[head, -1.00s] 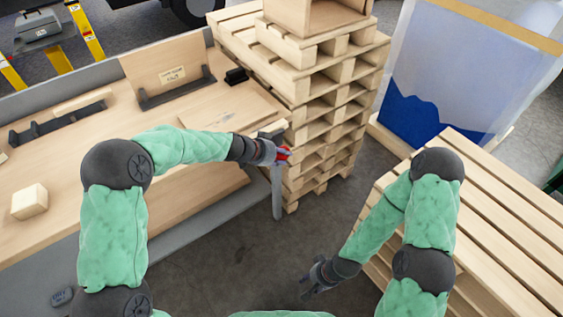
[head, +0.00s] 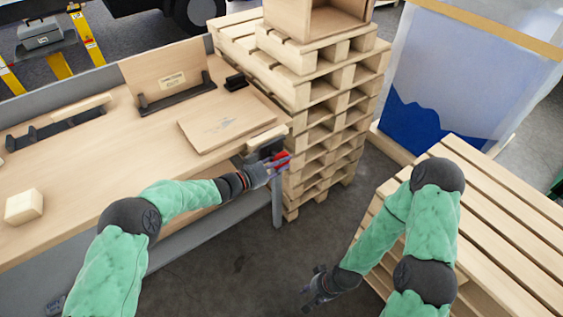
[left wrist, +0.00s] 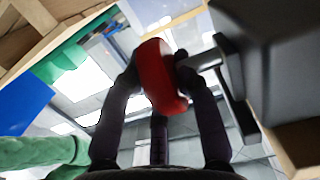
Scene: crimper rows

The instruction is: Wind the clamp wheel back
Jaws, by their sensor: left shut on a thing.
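The red clamp wheel (head: 281,160) is at the right end of the workbench, in front of the pallet stack. In the left wrist view the red wheel (left wrist: 161,76) sits between the dark fingers, joined to a dark shaft and a black block (left wrist: 272,55) at right. My left gripper (head: 272,168) is shut on the wheel, and its fingers hide part of it. A pale wooden block (head: 266,138) lies at the bench edge just above the wheel. My right gripper (head: 316,286) hangs low over the floor, away from the wheel; its fingers are too small to read.
The workbench (head: 70,165) carries a flat board (head: 226,122), an upright labelled panel (head: 165,75) and a small wooden block (head: 24,206). A tall pallet stack (head: 325,110) stands close behind the wheel. Another slatted pallet stack (head: 500,225) is at right. Floor between is clear.

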